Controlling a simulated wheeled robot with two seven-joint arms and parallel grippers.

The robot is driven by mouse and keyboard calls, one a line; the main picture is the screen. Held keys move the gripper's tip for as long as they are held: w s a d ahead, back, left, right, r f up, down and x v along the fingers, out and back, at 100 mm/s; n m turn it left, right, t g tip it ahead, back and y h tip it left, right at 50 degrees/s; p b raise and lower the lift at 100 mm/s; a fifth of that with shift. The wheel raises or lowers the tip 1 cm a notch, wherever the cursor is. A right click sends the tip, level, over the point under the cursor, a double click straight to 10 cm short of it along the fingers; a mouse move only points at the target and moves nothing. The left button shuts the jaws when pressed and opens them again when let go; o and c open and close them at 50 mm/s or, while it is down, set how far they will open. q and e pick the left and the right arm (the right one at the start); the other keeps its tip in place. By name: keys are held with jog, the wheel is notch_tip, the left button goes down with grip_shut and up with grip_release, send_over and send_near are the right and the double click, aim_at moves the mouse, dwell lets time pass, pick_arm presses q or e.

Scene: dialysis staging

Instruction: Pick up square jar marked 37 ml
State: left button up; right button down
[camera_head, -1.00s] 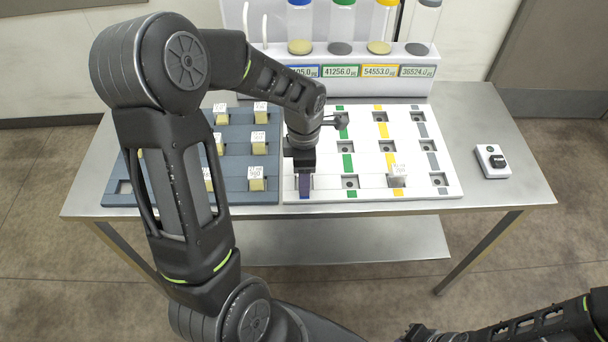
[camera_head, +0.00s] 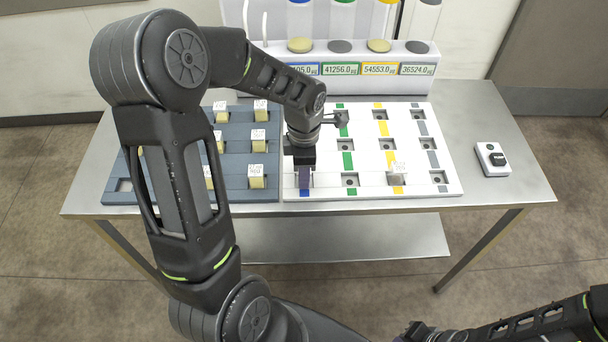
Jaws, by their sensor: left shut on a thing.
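My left gripper (camera_head: 304,181) points down over the left front of the white board (camera_head: 325,194), at the blue-marked column. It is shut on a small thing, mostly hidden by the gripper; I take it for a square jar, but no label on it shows. Square jars with white labels, such as a yellowish one (camera_head: 257,177), stand in the blue-grey tray (camera_head: 240,197). The label writing is too small to read, so I cannot tell which is 37 ml. My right gripper (camera_head: 418,334) shows partly at the bottom edge.
A white rack (camera_head: 355,85) with several capped cylinders and number displays stands at the back. A small white device with a black knob (camera_head: 492,160) sits on the metal table (camera_head: 500,195) at the right. The table around it is clear.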

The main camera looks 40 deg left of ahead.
pick_arm(q)
grip_shut()
notch_tip(320, 180, up, 10)
jog(key=shift+r+b, duration=0.1)
jog(key=shift+b, duration=0.65)
dwell(0.4)
